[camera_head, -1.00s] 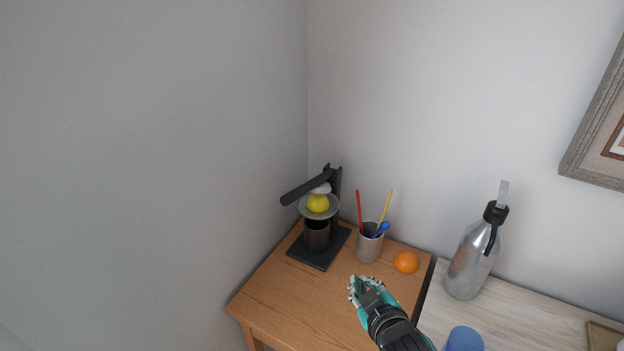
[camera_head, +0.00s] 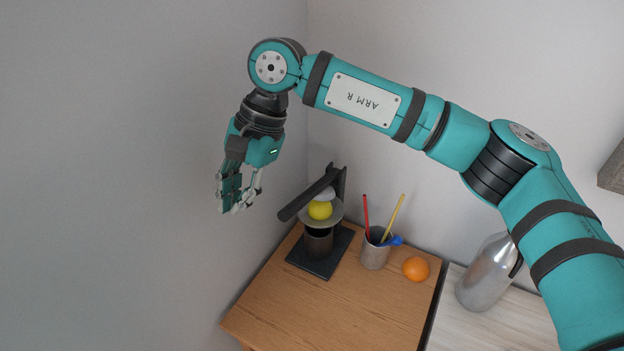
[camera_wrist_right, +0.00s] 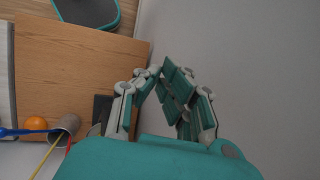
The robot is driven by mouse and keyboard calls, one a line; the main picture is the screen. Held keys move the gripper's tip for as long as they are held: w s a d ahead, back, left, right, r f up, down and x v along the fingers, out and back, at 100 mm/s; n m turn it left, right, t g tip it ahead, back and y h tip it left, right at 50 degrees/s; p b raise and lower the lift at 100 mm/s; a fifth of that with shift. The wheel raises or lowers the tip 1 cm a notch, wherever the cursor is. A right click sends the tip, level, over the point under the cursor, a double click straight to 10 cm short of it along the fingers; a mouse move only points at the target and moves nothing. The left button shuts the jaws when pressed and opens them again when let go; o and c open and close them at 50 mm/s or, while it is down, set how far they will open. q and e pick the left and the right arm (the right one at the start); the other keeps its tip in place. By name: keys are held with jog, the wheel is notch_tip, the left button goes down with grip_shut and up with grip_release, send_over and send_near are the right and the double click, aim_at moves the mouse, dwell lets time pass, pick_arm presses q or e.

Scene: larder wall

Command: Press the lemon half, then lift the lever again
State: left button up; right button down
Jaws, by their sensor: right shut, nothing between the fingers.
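The black lever press (camera_head: 325,255) stands on the wooden table near the wall corner. Its lever (camera_head: 307,196) is a dark bar that slants up from lower left to its hinge at the right. A yellow lemon half (camera_head: 320,210) sits in the grey dish of the press, under the lever. A dark cup (camera_head: 318,242) stands below the dish. My right gripper (camera_head: 236,208) is shut and empty, pointing down to the left of the lever and above it in the picture, apart from it. Its fingers also show in the right wrist view (camera_wrist_right: 166,100). My left gripper is out of view.
A grey cup (camera_head: 375,252) with red, yellow and blue sticks stands right of the press. An orange (camera_head: 415,268) lies beside it. A metal bottle (camera_head: 486,275) stands on the pale surface at right. The front of the wooden table (camera_head: 300,315) is clear.

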jog(key=w+d+r+t+h, duration=0.25)
jog(key=w+d+h, duration=0.2)
jog(key=d, duration=0.35)
jog(key=b, duration=0.4)
send_over(293, 203)
notch_tip(293, 203, down, 5)
jog(key=shift+r, duration=0.15)
jog(key=shift+f, duration=0.45)
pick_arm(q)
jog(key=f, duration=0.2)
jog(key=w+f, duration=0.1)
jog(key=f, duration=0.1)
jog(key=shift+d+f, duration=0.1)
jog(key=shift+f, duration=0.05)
pick_arm(e)
jog(key=shift+f, duration=0.1)
jog(key=shift+s+f+b, duration=0.1)
jog(key=shift+f+b, duration=2.6)
jog(key=shift+f, duration=0.65)
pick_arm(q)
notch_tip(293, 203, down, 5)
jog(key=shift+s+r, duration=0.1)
pick_arm(e)
jog(key=shift+r, duration=0.15)
